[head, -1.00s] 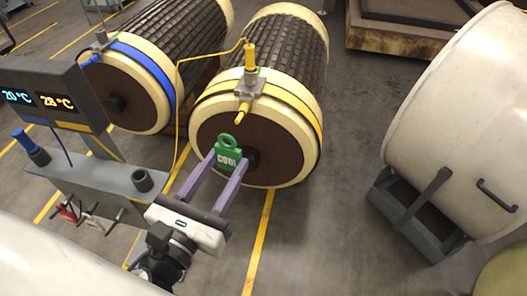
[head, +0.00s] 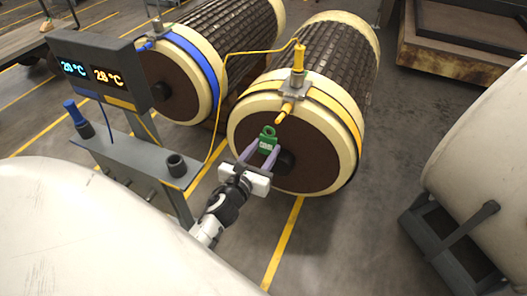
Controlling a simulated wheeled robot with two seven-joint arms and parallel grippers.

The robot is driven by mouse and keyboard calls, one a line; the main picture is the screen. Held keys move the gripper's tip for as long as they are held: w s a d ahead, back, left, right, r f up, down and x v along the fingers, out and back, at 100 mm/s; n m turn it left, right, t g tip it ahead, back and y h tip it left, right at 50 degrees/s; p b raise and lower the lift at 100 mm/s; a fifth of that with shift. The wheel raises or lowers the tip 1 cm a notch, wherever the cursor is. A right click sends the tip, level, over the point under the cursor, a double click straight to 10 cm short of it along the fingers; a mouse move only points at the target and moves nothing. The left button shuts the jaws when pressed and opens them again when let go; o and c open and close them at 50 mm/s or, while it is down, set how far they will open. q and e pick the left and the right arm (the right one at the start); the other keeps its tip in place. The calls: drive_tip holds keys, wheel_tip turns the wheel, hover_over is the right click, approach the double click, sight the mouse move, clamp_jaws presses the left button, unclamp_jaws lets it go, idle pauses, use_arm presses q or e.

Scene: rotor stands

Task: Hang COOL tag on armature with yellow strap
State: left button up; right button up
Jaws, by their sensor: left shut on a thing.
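The armature with the yellow strap (head: 345,103) lies on its side at the centre, its brown end face towards me. A yellow probe (head: 298,60) stands in a grey clamp on the strap, and a yellow peg (head: 284,113) juts out below the clamp. The green COOL tag (head: 267,138), with a ring at its top, is upright in front of the end face, just below and left of the peg. My left gripper (head: 260,150) is shut on the tag. The tag's ring appears apart from the peg. My right gripper is not in view.
A second armature with a blue strap (head: 205,62) lies to the left. A grey stand with temperature displays (head: 98,75) and a shelf (head: 130,150) is left of my arm. Floor between is clear.

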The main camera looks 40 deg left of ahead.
use_arm(q)
drive_tip(key=shift+b+x, duration=0.55)
drive_tip(key=shift+x, duration=1.65)
drive_tip(key=shift+w+a+f+b, duration=0.1)
drive_tip(key=shift+w+f+b, duration=0.2)
drive_tip(key=shift+w, duration=0.3)
drive_tip(key=shift+w, duration=0.35)
drive_tip(key=shift+w+a, duration=0.1)
drive_tip(key=shift+w+f, duration=0.1)
drive_tip(key=shift+w, duration=0.1)
drive_tip(key=shift+b+x, duration=0.7)
drive_tip(key=shift+x, duration=0.4)
drive_tip(key=shift+f, duration=0.3)
